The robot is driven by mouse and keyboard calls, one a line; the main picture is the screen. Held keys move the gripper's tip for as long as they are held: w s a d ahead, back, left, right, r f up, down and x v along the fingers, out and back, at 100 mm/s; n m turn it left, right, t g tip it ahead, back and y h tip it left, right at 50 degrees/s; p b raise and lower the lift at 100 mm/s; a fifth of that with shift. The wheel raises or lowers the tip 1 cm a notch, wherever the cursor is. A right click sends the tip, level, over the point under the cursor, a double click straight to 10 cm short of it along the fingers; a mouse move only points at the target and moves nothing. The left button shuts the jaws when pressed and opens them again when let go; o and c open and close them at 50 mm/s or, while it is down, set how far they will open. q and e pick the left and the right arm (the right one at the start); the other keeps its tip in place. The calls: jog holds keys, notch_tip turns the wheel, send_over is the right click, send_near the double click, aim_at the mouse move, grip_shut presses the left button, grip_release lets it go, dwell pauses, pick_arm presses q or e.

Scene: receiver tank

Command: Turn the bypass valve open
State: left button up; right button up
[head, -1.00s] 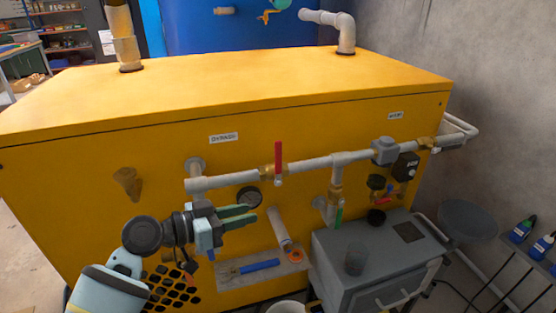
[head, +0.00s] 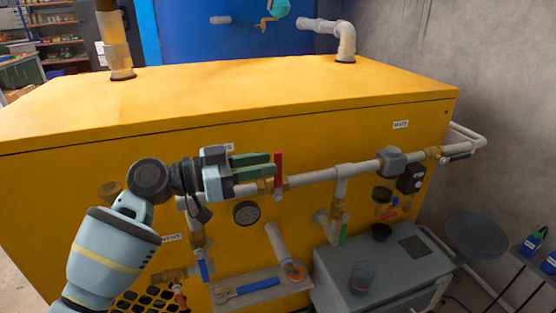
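The bypass valve has a red lever handle (head: 278,170) that stands upright, across the grey horizontal pipe (head: 320,175) on the yellow cabinet's front. Its brass body is partly hidden behind the lever and gripper. My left gripper (head: 270,165) reaches in from the left with two green fingers, one above the other with a gap between them. The fingertips are just left of the lever and overlap its edge in the picture; I cannot tell whether they touch it. The label above this valve is mostly hidden behind the gripper. My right gripper is not in view.
A green-handled valve (head: 343,234) hangs below the pipe. A gauge (head: 246,213) and a shelf with a blue wrench (head: 252,287) are below my gripper. A grey box (head: 375,275) stands at lower right.

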aim_at(278, 188)
pick_arm(q)
jog(key=shift+x, duration=1.95)
jog(key=shift+c, duration=0.3)
grip_shut()
